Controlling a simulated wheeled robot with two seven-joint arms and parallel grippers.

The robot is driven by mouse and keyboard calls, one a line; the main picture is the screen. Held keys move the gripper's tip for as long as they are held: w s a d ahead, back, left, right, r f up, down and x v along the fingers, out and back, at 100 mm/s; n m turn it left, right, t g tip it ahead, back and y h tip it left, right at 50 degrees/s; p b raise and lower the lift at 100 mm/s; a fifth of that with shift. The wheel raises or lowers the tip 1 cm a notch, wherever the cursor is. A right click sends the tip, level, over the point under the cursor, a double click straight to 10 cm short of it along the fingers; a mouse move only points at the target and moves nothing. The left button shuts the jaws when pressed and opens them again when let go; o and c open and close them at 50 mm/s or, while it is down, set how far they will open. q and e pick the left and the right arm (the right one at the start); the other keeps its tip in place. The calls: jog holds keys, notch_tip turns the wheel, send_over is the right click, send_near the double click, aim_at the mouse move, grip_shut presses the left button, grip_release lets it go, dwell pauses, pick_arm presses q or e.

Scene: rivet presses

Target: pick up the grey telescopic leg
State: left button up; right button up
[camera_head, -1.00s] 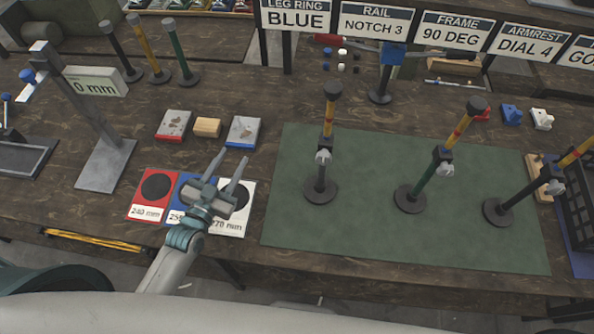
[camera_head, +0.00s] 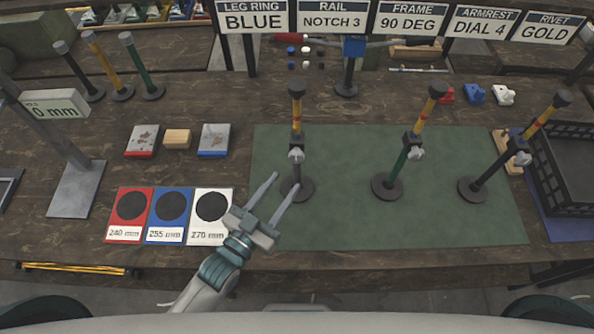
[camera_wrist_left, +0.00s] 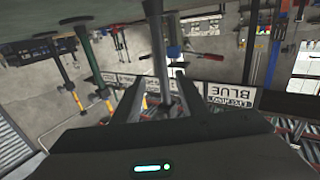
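Three telescopic legs stand on the green mat (camera_head: 340,215), each with a round dark base, a silver clamp and a yellow-orange upper tube. The left one (camera_head: 297,170) has a dark grey lower tube, the middle one (camera_head: 402,160) a green one. The right one (camera_head: 492,172) has a nearly black tube and leans in the picture. My left gripper (camera_head: 286,184) is open, its fingertips close to the lower tube and base of the left leg. In the left wrist view, a grey tube (camera_wrist_left: 158,60) stands ahead, between the open fingers; contact cannot be told. My right gripper is not in view.
Red, blue and white length pads (camera_head: 165,215) lie left of the mat. Two small boxes and a wooden block (camera_head: 177,139) lie behind them. A gauge stand (camera_head: 75,185) is at far left, and a black crate (camera_head: 575,175) at far right. Signs hang at the back.

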aim_at(296, 168)
pick_arm(q)
jog(key=x, duration=0.6)
jog(key=shift+w+d, duration=0.15)
jog(key=shift+w, duration=0.1)
jog(key=x, duration=0.5)
jog(key=shift+w+r, duration=0.2)
jog(key=shift+r, duration=0.15)
jog(key=shift+c, duration=0.6)
grip_shut()
